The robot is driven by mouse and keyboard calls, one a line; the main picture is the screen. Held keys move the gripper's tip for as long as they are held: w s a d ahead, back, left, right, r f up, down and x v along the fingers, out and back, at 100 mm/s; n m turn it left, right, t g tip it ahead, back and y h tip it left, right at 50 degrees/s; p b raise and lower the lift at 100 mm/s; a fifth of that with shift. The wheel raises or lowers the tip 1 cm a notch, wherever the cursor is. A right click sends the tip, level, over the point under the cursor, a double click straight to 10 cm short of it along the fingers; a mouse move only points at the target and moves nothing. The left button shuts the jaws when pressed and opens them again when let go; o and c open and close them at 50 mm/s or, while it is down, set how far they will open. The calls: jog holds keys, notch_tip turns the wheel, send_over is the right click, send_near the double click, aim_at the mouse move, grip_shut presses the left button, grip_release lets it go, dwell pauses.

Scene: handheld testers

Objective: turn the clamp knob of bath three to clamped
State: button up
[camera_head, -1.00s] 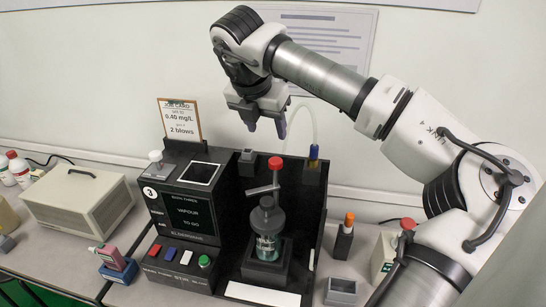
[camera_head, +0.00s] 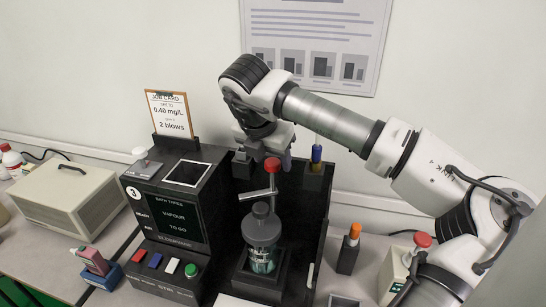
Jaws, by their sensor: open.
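Bath three is a black unit marked 3 (camera_head: 136,193), with a dark screen reading "VAPOUR TO GO". In its black bay stands a grey-capped bottle (camera_head: 262,240) on a block. A metal bar on an upright post over the bottle carries a red knob (camera_head: 272,165). A pale grey knob (camera_head: 140,154) stands on the unit's top left. Neither knob has a readable clamp label, and I cannot tell its setting. My gripper (camera_head: 265,158) is open and points down over the bay's back, close behind the red knob in the picture. Its fingertips are partly hidden, and contact is unclear.
A job card (camera_head: 169,114) stands behind the unit. A beige case (camera_head: 66,197) and a red bottle in a blue holder (camera_head: 97,265) are at left. An orange-capped item (camera_head: 349,249) and a red-topped box (camera_head: 394,274) stand right of the bay, near my arm.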

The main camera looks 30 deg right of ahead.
jog(key=shift+f, duration=0.15)
grip_shut()
dwell(0.4)
